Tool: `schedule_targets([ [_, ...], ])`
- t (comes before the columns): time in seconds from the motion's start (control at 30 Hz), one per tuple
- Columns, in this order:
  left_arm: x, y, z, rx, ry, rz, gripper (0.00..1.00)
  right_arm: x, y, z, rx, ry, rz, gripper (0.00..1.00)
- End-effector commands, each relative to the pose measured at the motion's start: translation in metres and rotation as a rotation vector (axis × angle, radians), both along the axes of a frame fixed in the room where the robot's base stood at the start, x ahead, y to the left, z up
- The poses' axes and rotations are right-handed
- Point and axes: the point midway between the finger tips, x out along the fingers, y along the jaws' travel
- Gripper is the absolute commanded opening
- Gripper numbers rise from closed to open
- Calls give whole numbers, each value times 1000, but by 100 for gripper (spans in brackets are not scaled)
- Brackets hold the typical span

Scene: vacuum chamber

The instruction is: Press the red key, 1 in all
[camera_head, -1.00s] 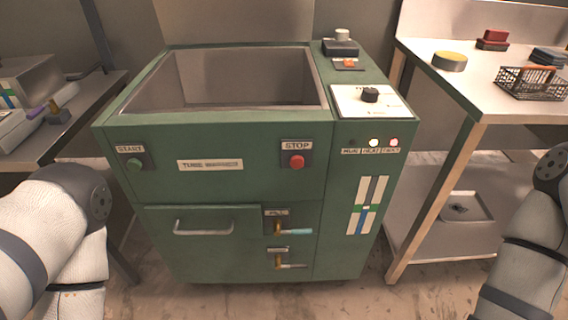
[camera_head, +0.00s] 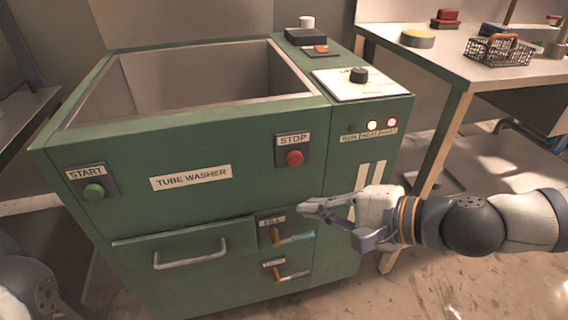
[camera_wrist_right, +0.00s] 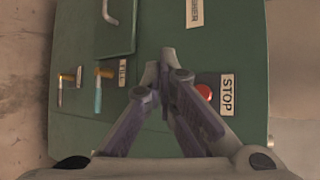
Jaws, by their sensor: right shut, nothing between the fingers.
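A round red STOP key (camera_head: 294,158) sits on a dark plate at the upper right of the green tube washer's front (camera_head: 200,210). It also shows in the right wrist view (camera_wrist_right: 204,92), just right of the fingers and partly covered by one. My right gripper (camera_head: 306,208) is shut and empty, in front of the washer and below the STOP key in the head view. I cannot tell its exact gap to the panel. My left arm shows at the lower left, but its gripper is out of view.
A green START key (camera_head: 94,192) is on the front's left side. Below are a drawer handle (camera_head: 190,256) and two valve levers, the upper one blue (camera_head: 296,239). A side table (camera_head: 400,62) stands right.

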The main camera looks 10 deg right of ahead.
Motion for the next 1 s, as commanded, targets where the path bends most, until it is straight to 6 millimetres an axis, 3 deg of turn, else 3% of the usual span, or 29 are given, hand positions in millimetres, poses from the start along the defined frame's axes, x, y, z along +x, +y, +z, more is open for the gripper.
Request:
schedule_targets([
  [0.47,-1,0,0,-1,2,-1,0,9,-3,4,4,-11,-8,0],
  [1.0,-2,0,-3,0,7,0,0,80,0,3,4,-8,-8,0],
])
